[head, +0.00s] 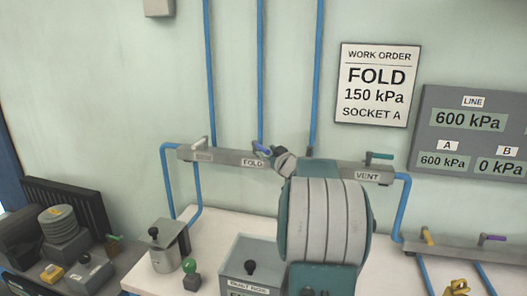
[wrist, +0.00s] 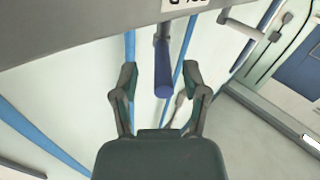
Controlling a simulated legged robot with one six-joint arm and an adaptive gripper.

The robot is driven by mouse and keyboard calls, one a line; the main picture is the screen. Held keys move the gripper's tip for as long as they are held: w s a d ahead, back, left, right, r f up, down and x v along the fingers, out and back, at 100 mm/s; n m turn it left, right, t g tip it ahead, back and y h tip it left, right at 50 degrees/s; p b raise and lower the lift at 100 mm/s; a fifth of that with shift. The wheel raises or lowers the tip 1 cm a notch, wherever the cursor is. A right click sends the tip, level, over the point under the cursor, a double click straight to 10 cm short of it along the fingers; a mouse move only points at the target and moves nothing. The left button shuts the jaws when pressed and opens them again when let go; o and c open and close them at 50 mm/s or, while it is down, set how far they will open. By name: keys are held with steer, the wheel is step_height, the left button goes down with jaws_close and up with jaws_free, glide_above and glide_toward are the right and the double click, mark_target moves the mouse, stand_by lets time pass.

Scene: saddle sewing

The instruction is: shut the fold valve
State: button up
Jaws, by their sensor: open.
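The fold valve has a blue lever (head: 262,149) above the FOLD label (head: 252,163) on the grey manifold bar (head: 225,157). In the wrist view the blue lever (wrist: 163,75) sticks out from the bar towards me, between the two fingers. My gripper (wrist: 158,80) is open, with one finger on each side of the lever and a visible gap to both. I see no contact with the lever. In the head view my arm's large grey and teal joint covers the bar right of the fold valve, and my gripper is mostly hidden.
The vent valve (head: 378,156) is right on the same bar; another pale-handled valve (head: 202,142) is left. Blue pipes (head: 261,70) run up the wall. The gauge panel (head: 475,130) reads line 600, A 600, B 0 kPa. The work order (head: 377,85) says fold 150 kPa, socket A.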

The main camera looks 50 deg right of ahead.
steer(key=v, duration=0.9)
steer(key=shift+s, duration=0.25)
steer(key=shift+a, duration=0.1)
steer(key=shift+c, duration=0.3)
